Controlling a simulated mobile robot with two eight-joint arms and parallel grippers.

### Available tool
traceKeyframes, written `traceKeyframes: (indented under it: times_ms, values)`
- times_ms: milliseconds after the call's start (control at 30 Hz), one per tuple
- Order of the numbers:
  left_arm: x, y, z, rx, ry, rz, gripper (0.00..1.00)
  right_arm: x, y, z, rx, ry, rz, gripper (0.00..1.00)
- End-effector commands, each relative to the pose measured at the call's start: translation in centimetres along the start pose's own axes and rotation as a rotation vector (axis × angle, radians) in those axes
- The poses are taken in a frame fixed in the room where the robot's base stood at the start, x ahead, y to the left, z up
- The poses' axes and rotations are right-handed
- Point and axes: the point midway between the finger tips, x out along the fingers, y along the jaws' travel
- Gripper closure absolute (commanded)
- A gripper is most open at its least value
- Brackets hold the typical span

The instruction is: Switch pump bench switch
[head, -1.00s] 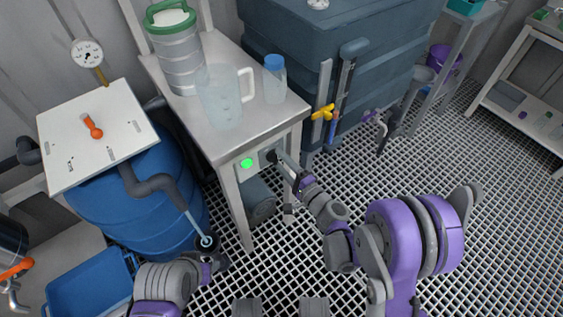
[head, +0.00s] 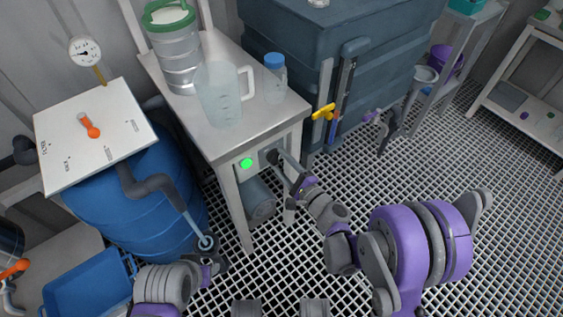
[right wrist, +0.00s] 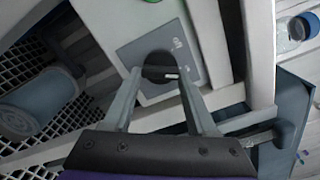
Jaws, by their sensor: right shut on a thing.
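The pump bench (head: 228,140) has a front panel with a lit green lamp (head: 246,163) and a dark round switch knob (head: 272,156) on a grey plate. In the right wrist view the knob (right wrist: 158,62) sits between the two fingers, with a short white mark on its face. My right gripper (head: 277,157) is shut on this knob; its fingers (right wrist: 159,78) touch either side of it. My left gripper (head: 212,268) is low at the front left, beside the blue barrel and away from the bench; its fingers are too unclear to read.
A clear jug (head: 221,95), a green-lidded canister (head: 172,50) and a blue-capped bottle (head: 274,78) stand on the bench. A blue barrel (head: 150,215) with a white panel (head: 95,150) is to the left. A large blue-grey tank (head: 300,45) stands behind at right. The grating floor at right is clear.

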Motion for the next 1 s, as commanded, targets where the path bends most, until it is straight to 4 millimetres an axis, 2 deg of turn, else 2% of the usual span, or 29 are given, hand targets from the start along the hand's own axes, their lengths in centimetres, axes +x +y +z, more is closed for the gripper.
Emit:
traceKeyframes:
  times_ms: [133, 167, 300, 333, 667, 767, 1000]
  values:
    - [0.0, 0.0, 0.0, 0.000, 0.000, 0.000, 0.51, 0.0, 0.0, 0.0, 0.001, 0.000, 0.000, 0.98]
    - [0.0, 0.0, 0.0, 0.000, 0.000, 0.000, 0.51, 0.0, 0.0, 0.0, 0.001, 0.000, 0.000, 0.41]
    - [0.0, 0.0, 0.0, 0.000, 0.000, 0.000, 0.51, 0.0, 0.0, 0.0, 0.001, 0.000, 0.000, 0.16]
    - [0.0, 0.0, 0.0, 0.000, 0.000, 0.000, 0.51, 0.0, 0.0, 0.0, 0.001, 0.000, 0.000, 0.12]
    - [0.0, 0.0, 0.0, 0.000, 0.000, 0.000, 0.51, -0.3, 0.0, 0.0, 0.000, 0.001, -0.001, 0.12]
    - [-0.2, 0.0, 0.0, 0.000, 0.000, 0.000, 0.51, -1.4, 0.0, -0.1, 0.000, 0.002, -0.001, 0.12]
    - [-0.6, 0.0, -0.1, 0.000, 0.001, 0.000, 0.51, -6.2, -0.1, -0.1, 0.000, 0.004, -0.002, 0.12]
